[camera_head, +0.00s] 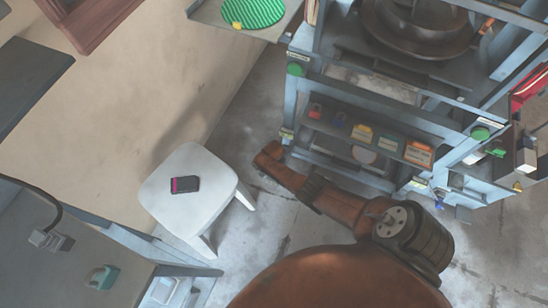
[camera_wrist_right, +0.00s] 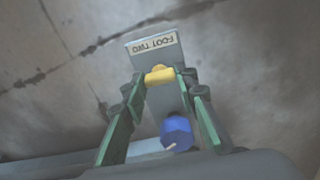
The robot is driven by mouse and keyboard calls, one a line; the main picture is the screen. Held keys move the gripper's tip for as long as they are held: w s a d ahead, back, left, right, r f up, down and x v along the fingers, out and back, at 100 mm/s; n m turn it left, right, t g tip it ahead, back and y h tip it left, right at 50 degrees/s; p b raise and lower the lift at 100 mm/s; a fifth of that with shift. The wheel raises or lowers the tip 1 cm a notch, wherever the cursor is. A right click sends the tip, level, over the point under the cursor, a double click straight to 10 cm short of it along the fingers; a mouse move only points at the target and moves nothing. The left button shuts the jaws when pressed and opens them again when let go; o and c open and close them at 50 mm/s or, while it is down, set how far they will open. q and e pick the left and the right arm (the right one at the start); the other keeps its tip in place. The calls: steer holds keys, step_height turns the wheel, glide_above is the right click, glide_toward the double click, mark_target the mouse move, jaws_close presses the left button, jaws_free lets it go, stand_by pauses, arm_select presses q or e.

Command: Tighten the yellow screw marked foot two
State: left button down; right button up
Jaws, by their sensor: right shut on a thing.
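In the right wrist view, the yellow screw (camera_wrist_right: 159,75) sits just below a plate marked FOOT TWO (camera_wrist_right: 152,46), whose lettering appears upside down. My right gripper (camera_wrist_right: 160,79) is shut on the yellow screw, with one green finger on each side of it. A blue knob-like part (camera_wrist_right: 177,132) shows between the fingers, nearer the camera. In the head view, a brown arm of mine reaches to the foot of the blue-grey press frame (camera_head: 295,90); its gripper and the screw cannot be made out there. My left gripper is not in view.
A white stool (camera_head: 160,207) with a dark phone-like object (camera_head: 185,184) stands left of the arm. A shelf on the frame holds several small labelled boxes (camera_head: 362,134). A grey workbench (camera_head: 75,270) fills the lower left. Bare concrete floor (camera_head: 290,235) lies between stool and arm.

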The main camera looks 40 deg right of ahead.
steer(key=o, duration=1.2)
steer(key=shift+c, duration=0.2)
steer(key=shift+r, duration=0.1)
steer(key=shift+a+r, duration=0.1)
steer(key=shift+r, duration=0.45)
step_height(320, 180, up, 11)
steer(key=shift+f, duration=0.2)
